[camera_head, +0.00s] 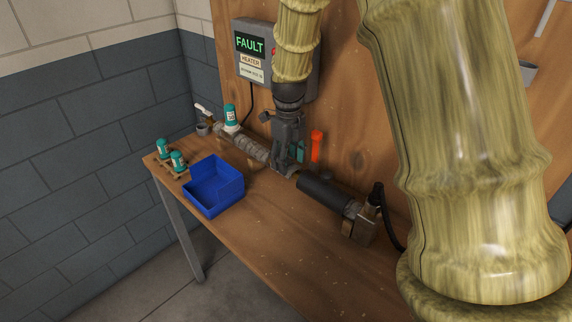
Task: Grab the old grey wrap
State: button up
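The old grey wrap (247,146) shows as a lumpy grey sleeve around the pipe on the workbench, left of my gripper. My gripper (281,164) points down over the pipe, at the right end of the grey wrap and near the left end of a black sleeve (322,191). Its fingers overlap the pipe in this view. I cannot tell whether they touch it or whether they are open or shut.
A blue bin (213,187) stands on the workbench (262,228) in front of the pipe. Teal-capped bottles (177,160) sit at the left end. An orange tool (317,146) stands behind the pipe. A FAULT heater box (252,65) hangs on the wooden wall.

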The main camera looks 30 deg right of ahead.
jog(key=c, duration=0.3)
jog(key=shift+c, duration=0.2)
jog(key=shift+r, duration=0.15)
